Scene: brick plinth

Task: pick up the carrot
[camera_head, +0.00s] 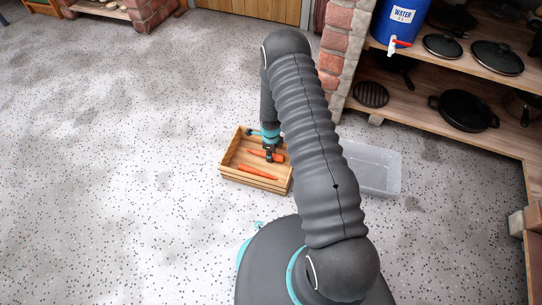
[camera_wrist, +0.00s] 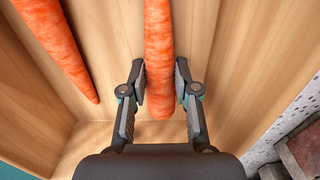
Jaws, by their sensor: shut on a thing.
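My gripper (camera_wrist: 160,78) is shut on an orange carrot (camera_wrist: 158,35). One finger lies on each side of it near its blunt lower end, and its far end runs out of the wrist view. A second carrot (camera_wrist: 56,45) lies to the left on the wooden floor, apart from the fingers. In the head view my gripper (camera_head: 269,153) reaches down into a wooden crate (camera_head: 254,183), with the held carrot (camera_head: 278,157) beside it. The other carrot (camera_head: 257,172) lies nearer the crate's front wall. I cannot tell whether the held carrot touches the crate floor.
A clear plastic bin (camera_head: 378,190) stands on the floor right of the crate, partly hidden by my arm. Wooden shelves (camera_head: 420,107) with pans and a blue water container (camera_head: 400,22) stand at right, beside a brick pillar (camera_head: 336,50). Speckled floor at left is open.

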